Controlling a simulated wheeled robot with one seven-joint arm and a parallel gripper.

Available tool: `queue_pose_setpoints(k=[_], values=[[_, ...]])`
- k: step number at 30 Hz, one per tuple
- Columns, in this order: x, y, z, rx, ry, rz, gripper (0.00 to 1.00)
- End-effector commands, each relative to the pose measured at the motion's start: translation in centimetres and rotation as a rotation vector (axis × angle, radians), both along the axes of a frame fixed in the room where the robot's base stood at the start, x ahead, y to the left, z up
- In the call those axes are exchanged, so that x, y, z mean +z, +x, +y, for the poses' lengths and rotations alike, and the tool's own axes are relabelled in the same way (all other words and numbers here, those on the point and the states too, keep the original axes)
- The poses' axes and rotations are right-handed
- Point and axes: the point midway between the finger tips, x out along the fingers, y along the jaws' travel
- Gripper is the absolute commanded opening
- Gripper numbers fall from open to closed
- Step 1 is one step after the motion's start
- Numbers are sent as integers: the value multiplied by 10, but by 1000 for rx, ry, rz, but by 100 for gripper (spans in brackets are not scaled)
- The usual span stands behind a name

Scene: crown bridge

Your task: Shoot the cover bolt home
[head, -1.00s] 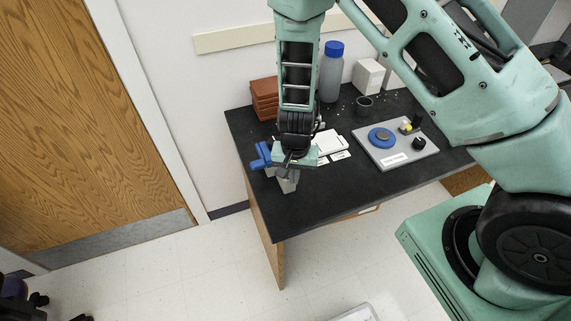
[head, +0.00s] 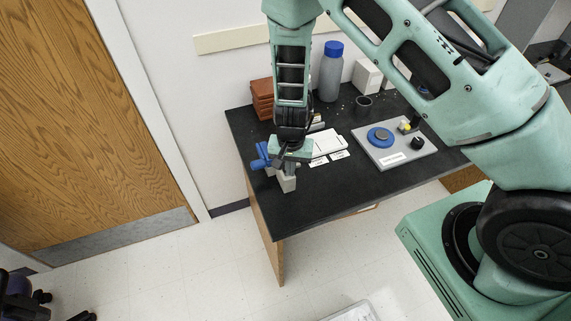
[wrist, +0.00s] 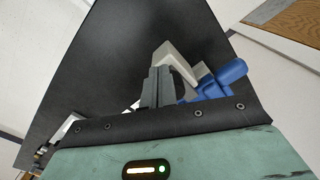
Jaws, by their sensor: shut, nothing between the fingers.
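A light grey block-like fixture (head: 287,183) stands at the front left of the black table, with a blue handle-like part (head: 260,156) on its left. In the wrist view its pale grey body (wrist: 180,62) and blue part (wrist: 218,82) lie right beside the fingers. My gripper (head: 288,166) is shut and empty, pointing down at this fixture; its fingers also show in the wrist view (wrist: 157,88). I cannot tell whether they touch it. The gripper hides part of the fixture, and I cannot make out clearly which part is the cover bolt.
A grey panel (head: 377,160) with a blue disc (head: 380,137), a black knob (head: 417,143) and a small yellow piece (head: 406,125) lies to the right. White cards (head: 330,145), a brown stack (head: 262,98), a blue-capped bottle (head: 330,75) and a dark cup (head: 363,104) stand farther back.

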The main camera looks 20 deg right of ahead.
Motion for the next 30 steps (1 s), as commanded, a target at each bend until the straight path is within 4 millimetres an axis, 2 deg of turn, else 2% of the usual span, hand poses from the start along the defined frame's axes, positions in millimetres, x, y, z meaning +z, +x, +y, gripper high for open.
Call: queue_pose_setpoints(k=[11, 30], values=[[0, 11, 0, 0, -1, -1, 0], [3, -5, 0, 0, -1, -1, 0]])
